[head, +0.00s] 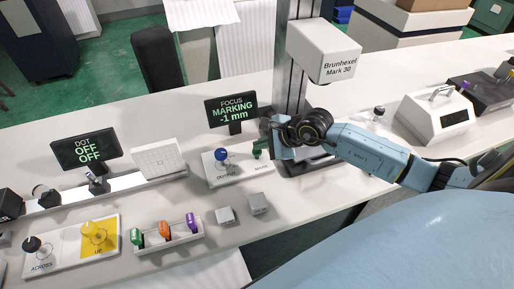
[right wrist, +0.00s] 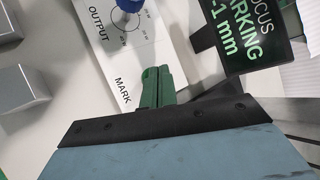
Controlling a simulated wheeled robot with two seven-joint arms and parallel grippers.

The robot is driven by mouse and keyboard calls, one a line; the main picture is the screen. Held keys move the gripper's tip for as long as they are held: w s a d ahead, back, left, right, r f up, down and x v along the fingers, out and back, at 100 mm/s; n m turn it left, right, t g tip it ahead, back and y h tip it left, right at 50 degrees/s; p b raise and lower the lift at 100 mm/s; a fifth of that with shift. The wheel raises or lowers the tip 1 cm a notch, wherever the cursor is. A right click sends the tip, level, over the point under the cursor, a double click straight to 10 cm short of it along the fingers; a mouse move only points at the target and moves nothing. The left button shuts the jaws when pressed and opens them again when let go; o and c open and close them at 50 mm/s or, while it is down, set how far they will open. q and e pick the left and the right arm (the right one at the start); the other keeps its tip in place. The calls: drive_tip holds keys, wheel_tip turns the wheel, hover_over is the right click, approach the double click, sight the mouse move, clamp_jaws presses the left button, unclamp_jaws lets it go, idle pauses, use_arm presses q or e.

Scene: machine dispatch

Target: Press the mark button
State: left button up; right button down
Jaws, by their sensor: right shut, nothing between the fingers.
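The white control panel (head: 240,161) carries a blue knob (head: 221,154) and the labels OUTPUT and MARK. In the right wrist view the panel (right wrist: 108,58) shows the blue knob (right wrist: 129,6) at the top and the MARK label (right wrist: 123,90) beside my fingers. My right gripper (head: 257,152) is shut, with its green fingers together over the MARK end of the panel. In the wrist view the closed gripper (right wrist: 157,72) hides the mark button; I cannot tell whether they touch. My left gripper is not in view.
A screen (head: 231,112) behind the panel reads FOCUS MARKING -1 mm. The marking machine (head: 322,50) stands on its column close behind my right gripper. Two grey blocks (head: 226,215) (head: 258,203) and a tray of coloured pieces (head: 150,248) lie in front and left.

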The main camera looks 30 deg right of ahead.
sight(261, 151)
drive_tip(key=shift+r, duration=0.45)
drive_tip(key=shift+r, duration=0.1)
wheel_tip(261, 151, up, 5)
drive_tip(key=p, duration=0.4)
idle(0.7)
